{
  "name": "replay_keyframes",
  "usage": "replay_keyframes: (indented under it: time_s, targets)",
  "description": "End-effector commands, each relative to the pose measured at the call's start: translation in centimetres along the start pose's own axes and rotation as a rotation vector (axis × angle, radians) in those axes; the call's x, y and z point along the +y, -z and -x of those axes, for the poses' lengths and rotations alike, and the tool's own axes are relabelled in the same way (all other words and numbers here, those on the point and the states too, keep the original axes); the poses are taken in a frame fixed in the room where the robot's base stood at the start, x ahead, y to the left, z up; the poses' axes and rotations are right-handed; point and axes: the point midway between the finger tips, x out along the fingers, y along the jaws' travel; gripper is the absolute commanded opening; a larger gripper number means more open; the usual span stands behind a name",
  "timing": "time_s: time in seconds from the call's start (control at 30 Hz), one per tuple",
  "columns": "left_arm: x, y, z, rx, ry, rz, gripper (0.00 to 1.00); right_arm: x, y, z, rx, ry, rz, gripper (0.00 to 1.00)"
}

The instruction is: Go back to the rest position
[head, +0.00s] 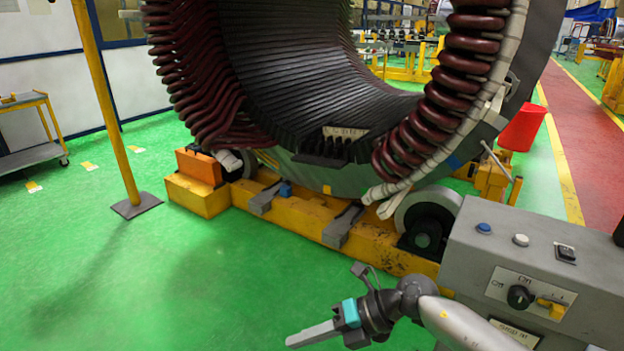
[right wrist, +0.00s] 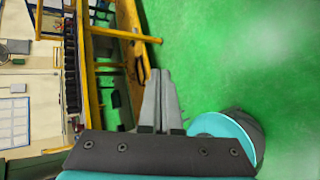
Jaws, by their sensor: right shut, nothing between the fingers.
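My right gripper (head: 312,336) shows at the bottom middle of the head view, in front of the stator's yellow base and over the green floor. Its fingers are together and hold nothing. In the right wrist view the shut fingers (right wrist: 160,100) point away over the green floor. My left gripper is in neither view. The large stator (head: 300,90) with dark red coils fills the upper middle of the head view. It rests on rollers on a yellow base (head: 290,225).
A grey control box (head: 470,255) with buttons and a knob stands at the right, close to my right arm. A yellow post (head: 108,110) stands at the left. A red bucket (head: 522,128) is behind the box. The green floor at the left front is clear.

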Motion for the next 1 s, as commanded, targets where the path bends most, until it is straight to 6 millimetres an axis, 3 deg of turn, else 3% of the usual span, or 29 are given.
replay_keyframes:
  time_s: [0.03,0.17,0.27,0.37,0.5,0.57,0.7,0.83,1.0]
  targets:
    - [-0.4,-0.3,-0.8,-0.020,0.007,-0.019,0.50,-1.0,-0.5,-1.1,-0.078,-0.092,-0.131,0.00]
    - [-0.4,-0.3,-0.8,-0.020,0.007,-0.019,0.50,-4.0,-3.1,-1.2,-0.324,-0.287,-0.486,0.00]
    - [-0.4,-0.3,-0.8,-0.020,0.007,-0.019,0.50,-9.2,-3.7,-0.6,-0.527,-0.382,-0.787,0.00]
    - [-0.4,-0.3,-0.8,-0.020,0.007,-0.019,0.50,-16.3,-2.1,0.3,-0.735,-0.423,-1.105,0.00]
    - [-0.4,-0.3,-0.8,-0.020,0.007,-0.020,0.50,-25.3,3.5,0.9,-0.971,-0.403,-1.482,0.00]
    - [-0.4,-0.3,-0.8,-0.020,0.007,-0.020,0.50,-28.5,6.7,1.0,-1.056,-0.377,-1.626,0.00]
    - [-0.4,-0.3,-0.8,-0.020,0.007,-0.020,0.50,-34.6,15.7,0.8,-1.231,-0.285,-1.941,0.00]
    - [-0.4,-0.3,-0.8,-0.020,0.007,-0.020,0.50,-38.0,24.9,0.2,-1.367,-0.169,-2.205,0.00]
    - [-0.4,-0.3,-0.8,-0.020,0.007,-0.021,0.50,-39.5,35.3,-0.6,-1.489,-0.016,-2.473,0.00]
